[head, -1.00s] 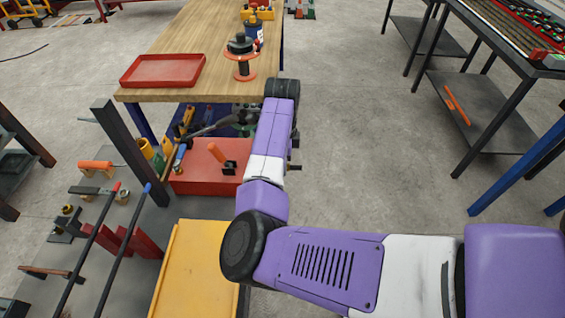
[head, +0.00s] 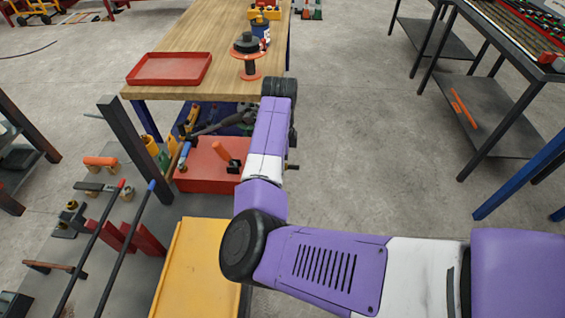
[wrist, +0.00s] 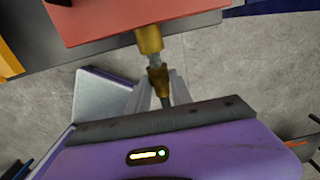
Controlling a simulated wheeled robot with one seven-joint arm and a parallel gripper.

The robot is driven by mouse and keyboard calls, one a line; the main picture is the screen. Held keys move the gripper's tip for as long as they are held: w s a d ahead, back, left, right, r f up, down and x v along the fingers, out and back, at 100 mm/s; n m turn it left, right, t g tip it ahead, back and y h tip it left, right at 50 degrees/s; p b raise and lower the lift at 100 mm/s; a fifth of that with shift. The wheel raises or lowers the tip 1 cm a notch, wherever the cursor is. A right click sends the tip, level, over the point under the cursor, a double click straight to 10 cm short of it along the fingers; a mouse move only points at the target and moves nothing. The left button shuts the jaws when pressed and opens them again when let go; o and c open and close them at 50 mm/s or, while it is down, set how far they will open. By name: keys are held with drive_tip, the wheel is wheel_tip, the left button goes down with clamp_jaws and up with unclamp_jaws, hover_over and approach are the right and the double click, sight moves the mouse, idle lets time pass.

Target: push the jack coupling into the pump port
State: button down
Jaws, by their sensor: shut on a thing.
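The pump is a red box (head: 203,172) low beside the wooden bench, and its red body (wrist: 105,18) fills the top of the wrist view. A brass port (wrist: 149,40) sticks out of it toward my gripper. My gripper (wrist: 160,92) is shut on the brass jack coupling (wrist: 158,78), with a dark hose behind it. The coupling's steel tip (wrist: 154,61) lines up with the port and reaches its mouth. I cannot tell how far in it is. In the head view my arm hides the gripper, coupling and port.
The wooden bench (head: 213,58) holds a red tray (head: 169,69) and a spool-like stand (head: 247,60). A dark post (head: 135,150) and long rods stand left of the pump. A yellow panel (head: 190,270) lies in front.

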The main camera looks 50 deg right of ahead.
drive_tip(key=shift+w+a, duration=0.65)
drive_tip(key=shift+w, duration=0.15)
drive_tip(key=c, duration=1.1)
unclamp_jaws()
drive_tip(key=shift+o, duration=0.2)
drive_tip(key=shift+r, duration=0.1)
wheel_tip(320, 180, up, 8)
drive_tip(key=shift+f+b, duration=0.2)
drive_tip(key=shift+b, duration=0.3)
